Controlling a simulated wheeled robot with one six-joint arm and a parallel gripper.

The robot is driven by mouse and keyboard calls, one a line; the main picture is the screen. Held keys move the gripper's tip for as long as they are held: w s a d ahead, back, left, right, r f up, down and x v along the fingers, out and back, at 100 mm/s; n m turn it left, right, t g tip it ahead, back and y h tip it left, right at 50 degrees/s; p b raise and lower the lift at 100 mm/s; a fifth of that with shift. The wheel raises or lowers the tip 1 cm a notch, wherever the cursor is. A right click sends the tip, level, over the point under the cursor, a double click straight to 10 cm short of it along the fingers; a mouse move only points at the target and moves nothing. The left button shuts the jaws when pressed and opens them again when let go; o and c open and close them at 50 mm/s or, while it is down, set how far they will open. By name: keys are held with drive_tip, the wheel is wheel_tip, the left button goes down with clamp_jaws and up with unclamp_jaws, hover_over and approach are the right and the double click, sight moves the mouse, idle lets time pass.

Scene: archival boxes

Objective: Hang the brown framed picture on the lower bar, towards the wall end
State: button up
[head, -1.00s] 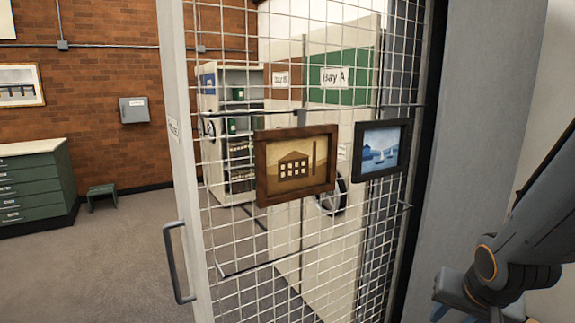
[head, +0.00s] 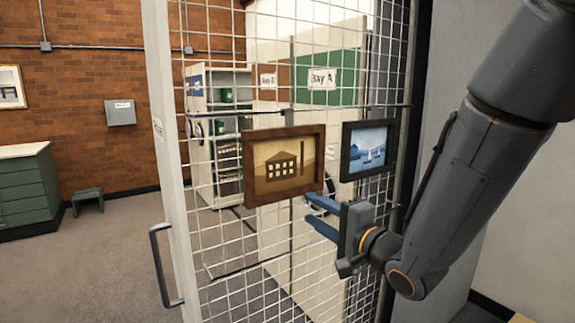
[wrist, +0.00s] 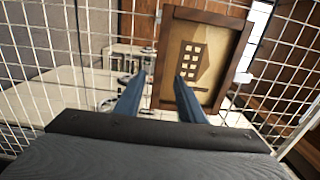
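The brown framed picture (head: 284,165) shows a dark building on tan. It hangs upright on the wire mesh from the upper bar (head: 225,135). The lower bar (head: 235,268) crosses the mesh below it and looks bare. My gripper (head: 309,208) is open and empty, its two blue fingers pointing left just below and right of the brown frame. In the wrist view the picture (wrist: 198,62) appears turned on its side, and its near frame edge lies between the lines of the fingertips (wrist: 160,78). I cannot tell whether they touch it.
A black-framed sailboat picture (head: 368,149) hangs just right of the brown one, above my gripper. The mesh panel has a pale post with a grey handle (head: 165,265). A grey wall (head: 450,110) stands close on the right. Open floor (head: 100,265) lies left.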

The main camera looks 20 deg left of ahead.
sight(289, 194)
drive_tip(key=shift+b+x, duration=1.15)
drive_tip(key=shift+x, duration=3.7)
clamp_jaws()
drive_tip(key=shift+r, duration=0.1)
drive_tip(key=shift+r, duration=0.1)
drive_tip(key=shift+w+r+p, duration=0.1)
drive_tip(key=shift+r+p, duration=1.25)
drive_tip(key=shift+r, duration=0.15)
drive_tip(key=shift+d, duration=0.1)
